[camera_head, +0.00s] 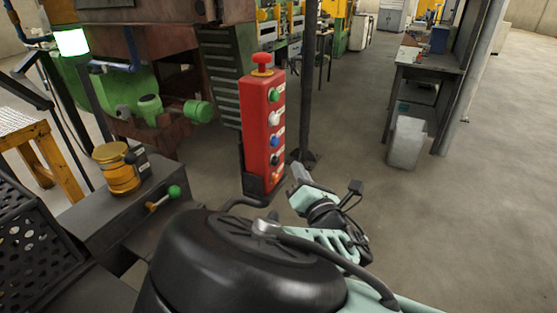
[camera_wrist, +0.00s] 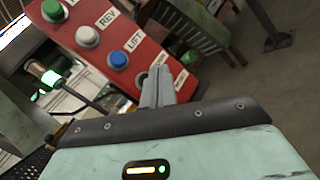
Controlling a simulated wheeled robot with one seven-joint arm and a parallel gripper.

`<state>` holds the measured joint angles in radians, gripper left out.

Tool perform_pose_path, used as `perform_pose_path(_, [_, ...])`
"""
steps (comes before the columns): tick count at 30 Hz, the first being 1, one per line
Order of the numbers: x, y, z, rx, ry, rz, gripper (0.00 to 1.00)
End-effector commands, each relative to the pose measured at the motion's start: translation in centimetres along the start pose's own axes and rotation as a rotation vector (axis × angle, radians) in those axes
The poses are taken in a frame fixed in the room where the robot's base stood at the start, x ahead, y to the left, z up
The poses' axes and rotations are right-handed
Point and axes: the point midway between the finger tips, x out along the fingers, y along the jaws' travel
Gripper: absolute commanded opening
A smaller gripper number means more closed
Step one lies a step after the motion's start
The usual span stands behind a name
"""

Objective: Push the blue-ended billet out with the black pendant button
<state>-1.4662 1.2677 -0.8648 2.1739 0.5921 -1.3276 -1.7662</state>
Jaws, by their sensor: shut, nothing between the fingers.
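The red pendant box (camera_head: 262,125) stands upright near the middle of the head view, with a red mushroom knob on top. Its face carries green, white, blue, black and orange buttons from top to bottom. The black button (camera_head: 276,159) is visible there. My gripper (camera_head: 296,172) is shut and empty, just right of the pendant's lower half. No blue-ended billet is visible.
A rusty machine with green parts (camera_head: 148,108) stands behind left. A dark console with a green-knobbed lever (camera_head: 174,192) and a yellow cylinder (camera_head: 117,170) is at left. A thin dark post (camera_head: 306,80) rises behind the pendant. The floor at right is open, with a pale bin (camera_head: 407,143) beyond.

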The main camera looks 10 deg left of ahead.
Motion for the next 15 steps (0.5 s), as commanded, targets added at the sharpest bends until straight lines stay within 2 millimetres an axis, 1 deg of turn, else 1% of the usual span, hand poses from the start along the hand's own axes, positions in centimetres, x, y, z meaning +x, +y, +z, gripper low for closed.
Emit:
perform_pose_path(9, [-1.9, -1.4, 1.4, -0.001, 0.0, -0.001, 0.0])
perform_pose_path(15, [-2.1, -1.6, 1.6, 0.0, 0.001, -0.001, 0.0])
